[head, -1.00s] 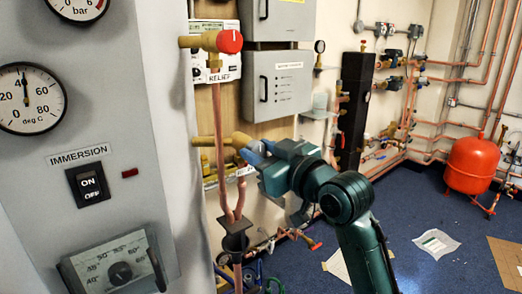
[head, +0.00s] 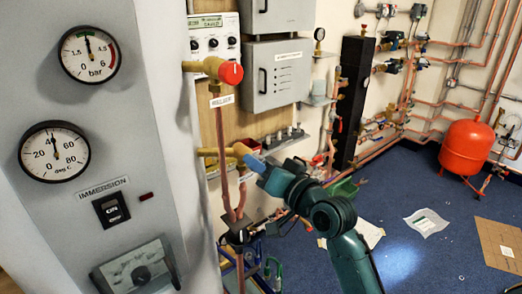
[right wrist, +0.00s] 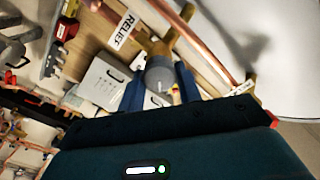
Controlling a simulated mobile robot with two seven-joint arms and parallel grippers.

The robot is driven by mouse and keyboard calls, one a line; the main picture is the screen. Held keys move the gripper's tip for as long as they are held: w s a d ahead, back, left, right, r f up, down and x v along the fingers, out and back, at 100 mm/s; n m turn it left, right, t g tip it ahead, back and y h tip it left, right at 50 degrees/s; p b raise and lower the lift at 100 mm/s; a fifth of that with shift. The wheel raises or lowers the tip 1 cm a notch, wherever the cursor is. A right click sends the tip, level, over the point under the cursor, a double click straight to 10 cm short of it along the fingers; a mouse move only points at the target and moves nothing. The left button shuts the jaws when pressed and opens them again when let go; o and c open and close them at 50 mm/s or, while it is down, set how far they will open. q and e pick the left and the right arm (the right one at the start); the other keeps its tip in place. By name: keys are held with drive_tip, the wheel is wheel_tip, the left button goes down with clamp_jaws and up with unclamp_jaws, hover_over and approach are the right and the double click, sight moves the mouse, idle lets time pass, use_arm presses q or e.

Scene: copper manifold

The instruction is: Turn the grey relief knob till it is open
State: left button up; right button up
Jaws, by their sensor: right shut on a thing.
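The grey relief knob (right wrist: 160,75) shows in the right wrist view on the end of a brass valve, with a short pale mark on its face. My right gripper (right wrist: 160,88) has one blue finger on each side of it and is shut on it. In the head view my right gripper (head: 250,158) meets the lower brass valve (head: 222,152), and its fingers mostly hide the knob. The RELIEF label (right wrist: 125,29) is on the copper pipe near the valve. My left gripper is not in view.
A red knob (head: 231,73) on another brass valve is above my gripper. A grey panel with a pressure gauge (head: 89,54) and a temperature gauge (head: 54,151) stands close on the left. A black column (head: 353,100) and a red tank (head: 467,147) are behind.

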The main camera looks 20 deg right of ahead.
drive_tip(key=shift+m+p, duration=1.1)
drive_tip(key=shift+m, duration=0.1)
drive_tip(key=o, duration=1)
drive_tip(key=b+v, duration=0.2)
drive_tip(key=v, duration=1.1)
